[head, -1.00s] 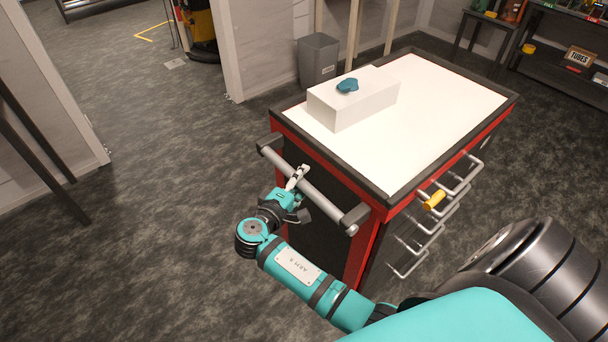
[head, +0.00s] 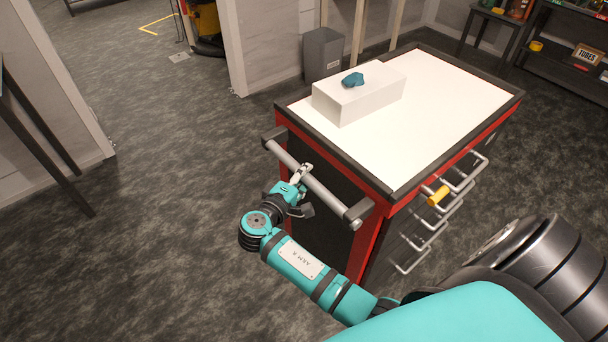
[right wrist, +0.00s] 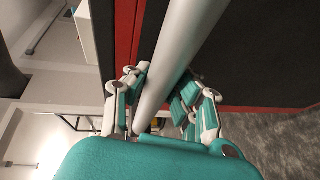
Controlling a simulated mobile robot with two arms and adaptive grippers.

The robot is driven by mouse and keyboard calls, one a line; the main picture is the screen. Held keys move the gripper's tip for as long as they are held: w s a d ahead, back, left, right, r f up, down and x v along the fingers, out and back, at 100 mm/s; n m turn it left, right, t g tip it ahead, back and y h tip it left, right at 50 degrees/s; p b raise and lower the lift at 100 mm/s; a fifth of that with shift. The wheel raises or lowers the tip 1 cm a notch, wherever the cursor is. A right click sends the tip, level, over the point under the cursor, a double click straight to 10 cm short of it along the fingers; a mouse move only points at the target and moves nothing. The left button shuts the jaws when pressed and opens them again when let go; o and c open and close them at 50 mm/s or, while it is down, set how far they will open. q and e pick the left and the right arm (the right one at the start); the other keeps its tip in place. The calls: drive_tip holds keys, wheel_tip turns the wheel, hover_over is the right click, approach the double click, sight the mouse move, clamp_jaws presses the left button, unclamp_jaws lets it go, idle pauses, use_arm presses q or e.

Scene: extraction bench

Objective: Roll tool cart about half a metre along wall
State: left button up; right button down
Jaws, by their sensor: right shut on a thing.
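The tool cart (head: 430,125) is red and black with a white top, and stands in the middle right of the head view. A grey push bar (head: 325,196) runs along its near left end. My right gripper (head: 301,176) is shut on this bar, near its middle. In the right wrist view the bar (right wrist: 178,55) passes between the fingers (right wrist: 165,105) of my right gripper, with the cart's red edge behind. The cart's side drawers have several metal handles, one with a yellow piece (head: 438,196). My left gripper is not in view.
A white box (head: 358,98) with a teal item (head: 353,79) on it rests on the cart top. A grey bin (head: 322,54) stands by the wall behind. Shelves (head: 565,70) are at the far right. The floor (head: 165,200) left of the cart is clear.

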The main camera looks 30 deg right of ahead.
drive_tip(key=d, duration=0.3)
drive_tip(key=shift+w+d, duration=0.25)
drive_tip(key=c, duration=1.2)
unclamp_jaws()
drive_tip(key=shift+s+a+r, duration=0.15)
drive_tip(key=shift+a, duration=0.2)
drive_tip(key=shift+c, duration=0.2)
drive_tip(key=shift+o, duration=1)
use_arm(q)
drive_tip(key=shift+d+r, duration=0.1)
use_arm(e)
approach(314, 169)
drive_tip(key=s+a+r, duration=0.5)
drive_tip(key=r, duration=0.1)
drive_tip(key=shift+a+f, duration=0.1)
drive_tip(key=shift+f, duration=0.05)
